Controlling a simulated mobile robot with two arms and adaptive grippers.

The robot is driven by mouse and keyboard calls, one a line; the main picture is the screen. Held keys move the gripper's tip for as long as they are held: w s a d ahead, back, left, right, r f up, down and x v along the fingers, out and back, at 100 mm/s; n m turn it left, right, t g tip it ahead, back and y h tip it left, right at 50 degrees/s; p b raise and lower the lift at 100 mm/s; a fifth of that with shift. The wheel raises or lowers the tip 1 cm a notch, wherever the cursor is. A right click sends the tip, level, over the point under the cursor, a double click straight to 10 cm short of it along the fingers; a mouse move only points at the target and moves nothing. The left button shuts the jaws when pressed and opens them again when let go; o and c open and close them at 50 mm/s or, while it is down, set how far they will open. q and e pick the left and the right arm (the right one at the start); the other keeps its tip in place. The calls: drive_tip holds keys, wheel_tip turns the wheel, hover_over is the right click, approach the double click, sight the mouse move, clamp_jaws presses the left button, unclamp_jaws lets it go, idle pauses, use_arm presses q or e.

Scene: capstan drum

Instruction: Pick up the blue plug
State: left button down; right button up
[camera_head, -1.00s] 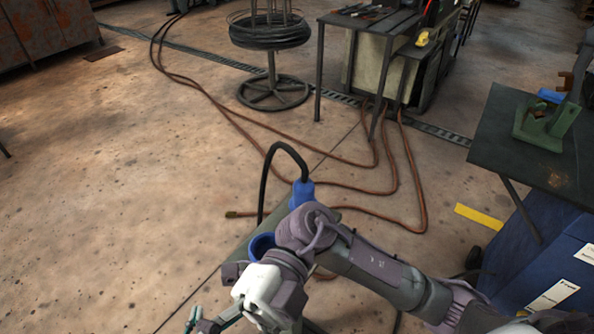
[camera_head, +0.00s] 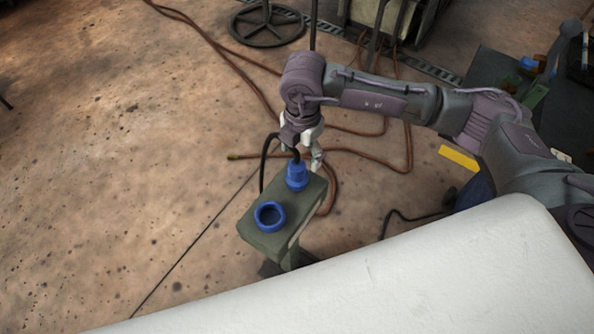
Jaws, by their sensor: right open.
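The blue plug (camera_head: 297,176) stands upright on the far end of a green-grey stand top (camera_head: 263,236). A black cable leaves its top and loops down behind the stand. A blue ring-shaped socket (camera_head: 269,216) sits on the near end of the same top, apart from the plug. My right gripper (camera_head: 302,160) is open and points down just above and around the upper part of the plug, by the cable. Whether its fingers touch the plug cannot be told. The left gripper is not in the view.
Brown hoses (camera_head: 345,158) lie on the floor behind the stand. A dark workbench (camera_head: 492,75) with a green tool stands at the right. A large white surface (camera_head: 400,285) fills the lower right.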

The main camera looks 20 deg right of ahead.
sight(299, 163)
drive_tip(key=shift+s+f, duration=0.1)
drive_tip(key=shift+f, duration=0.85)
drive_tip(key=shift+a+f+p, duration=0.2)
drive_tip(key=shift+f+p, duration=0.15)
drive_tip(key=shift+f, duration=0.25)
drive_tip(key=f, duration=0.3)
drive_tip(key=f+p, duration=0.1)
drive_tip(key=shift+w+a+f, duration=0.2)
drive_tip(key=shift+w, duration=0.1)
clamp_jaws()
